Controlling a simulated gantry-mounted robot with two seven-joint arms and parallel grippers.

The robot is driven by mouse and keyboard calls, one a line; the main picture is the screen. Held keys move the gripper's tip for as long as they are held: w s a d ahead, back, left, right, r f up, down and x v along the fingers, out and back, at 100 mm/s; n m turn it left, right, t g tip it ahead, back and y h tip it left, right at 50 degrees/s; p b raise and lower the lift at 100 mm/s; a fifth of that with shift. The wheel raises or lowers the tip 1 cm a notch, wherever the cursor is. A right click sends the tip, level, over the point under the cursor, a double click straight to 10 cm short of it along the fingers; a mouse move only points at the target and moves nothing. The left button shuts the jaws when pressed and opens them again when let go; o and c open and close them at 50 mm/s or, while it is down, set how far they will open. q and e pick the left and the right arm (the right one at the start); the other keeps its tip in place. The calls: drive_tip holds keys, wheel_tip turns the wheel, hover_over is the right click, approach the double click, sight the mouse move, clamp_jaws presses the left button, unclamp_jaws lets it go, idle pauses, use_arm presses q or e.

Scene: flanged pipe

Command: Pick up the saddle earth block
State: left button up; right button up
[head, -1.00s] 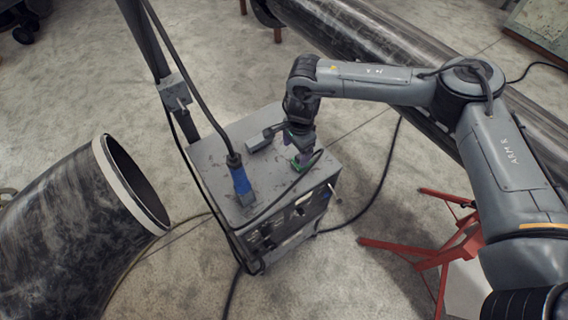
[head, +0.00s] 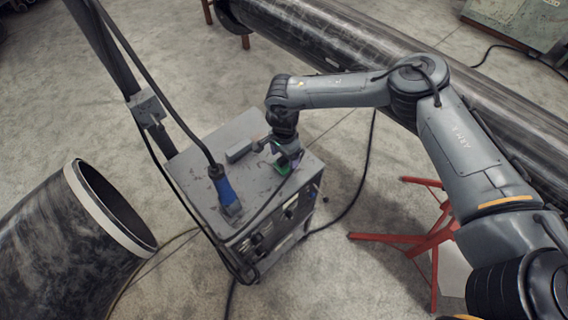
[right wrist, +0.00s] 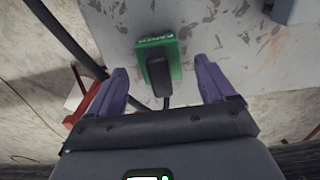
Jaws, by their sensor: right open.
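The saddle earth block (right wrist: 165,48) is a small green block with white lettering and a dark part at its near end, seen in the right wrist view. It lies on the grey top of a worn machine box. In the head view a bit of its green (head: 284,168) shows under my right gripper, which hides most of it. My right gripper (right wrist: 160,66) is open, pointing down, with one purple finger on each side of the block. Gaps show between the block and both fingers. My left gripper is in neither view.
The machine box (head: 192,172) also carries a blue connector (head: 228,190) with a thick cable and a small grey piece (head: 239,151). A dark pole rises at its left.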

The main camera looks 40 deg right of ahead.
drive_tip(key=shift+f, duration=1.25)
drive_tip(key=shift+c, duration=0.2)
drive_tip(key=c, duration=0.9)
drive_tip(key=shift+r, duration=0.1)
drive_tip(key=shift+c, duration=0.9)
drive_tip(key=shift+a+r, duration=0.1)
drive_tip(key=shift+r, duration=0.05)
